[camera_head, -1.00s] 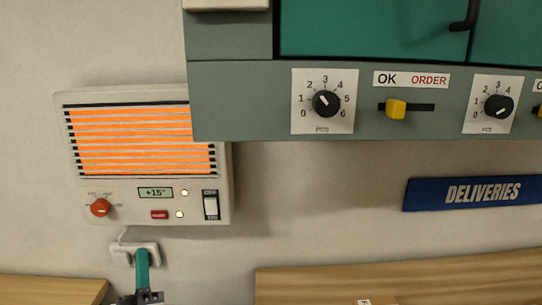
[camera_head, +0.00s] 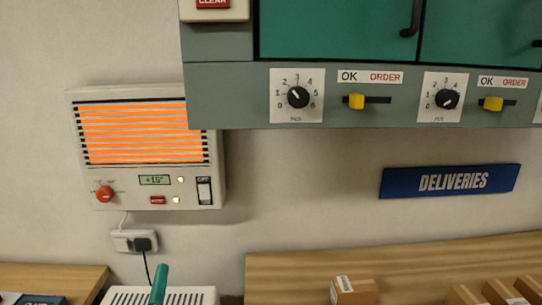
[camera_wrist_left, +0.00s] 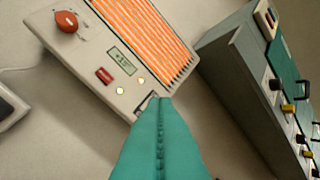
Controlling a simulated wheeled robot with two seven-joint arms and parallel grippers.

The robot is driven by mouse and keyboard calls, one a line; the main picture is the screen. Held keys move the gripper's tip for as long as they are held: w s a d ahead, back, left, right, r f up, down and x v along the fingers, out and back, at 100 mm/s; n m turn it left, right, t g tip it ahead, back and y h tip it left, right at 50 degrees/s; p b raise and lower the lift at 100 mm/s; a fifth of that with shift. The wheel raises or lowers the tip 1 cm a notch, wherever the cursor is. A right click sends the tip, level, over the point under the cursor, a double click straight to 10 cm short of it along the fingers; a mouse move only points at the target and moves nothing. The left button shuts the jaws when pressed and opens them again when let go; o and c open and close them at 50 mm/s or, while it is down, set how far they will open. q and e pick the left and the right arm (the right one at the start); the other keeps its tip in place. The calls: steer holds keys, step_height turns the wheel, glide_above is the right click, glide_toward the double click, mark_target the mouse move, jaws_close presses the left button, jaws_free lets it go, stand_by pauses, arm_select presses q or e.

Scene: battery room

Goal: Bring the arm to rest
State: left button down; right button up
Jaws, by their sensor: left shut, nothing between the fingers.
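My left gripper (camera_head: 160,283) shows at the bottom of the head view as a teal fingertip, below the wall heater and in front of a white slotted unit. In the left wrist view its two teal fingers (camera_wrist_left: 160,115) lie pressed together with nothing between them. The fingertips there overlap the lower edge of the heater's panel near its switch; I cannot tell whether they touch. The wall heater (camera_head: 146,177) has glowing orange bars, a red knob, a +15° display and lit lamps. It also shows in the left wrist view (camera_wrist_left: 90,60). My right gripper is not in view.
A grey-green cabinet (camera_head: 220,95) with dials and yellow sliders overhangs at upper right. A socket with a plug (camera_head: 134,241) is below the heater. The white slotted unit (camera_head: 195,297) is at the bottom. Cartons (camera_head: 354,291) stand by a wooden board (camera_head: 400,262) under a DELIVERIES sign (camera_head: 450,181).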

arm_select(q)
steer(key=s+d+f+m+g+h, duration=0.3)
steer(key=s+d+f+m+g, duration=0.15)
steer(key=f, duration=0.25)
steer(key=s+d+f+m+g+h, duration=0.2)
steer(key=s+d+f+m+g, duration=0.15)
steer(key=f+g, duration=0.3)
steer(key=s+a+f+m+g+y, duration=0.1)
steer(key=s+a+f+g+y, duration=0.3)
steer(key=s, duration=0.5)
steer(key=s+a+f+m+g+y, duration=0.1)
steer(key=s+a+f+m+g, duration=0.15)
steer(key=s+f+g, duration=0.55)
steer(key=s+f, duration=0.3)
steer(key=f, duration=2)
steer(key=s+a+f, duration=0.3)
steer(key=s+f, duration=1.3)
steer(key=shift+s+f+g, duration=0.4)
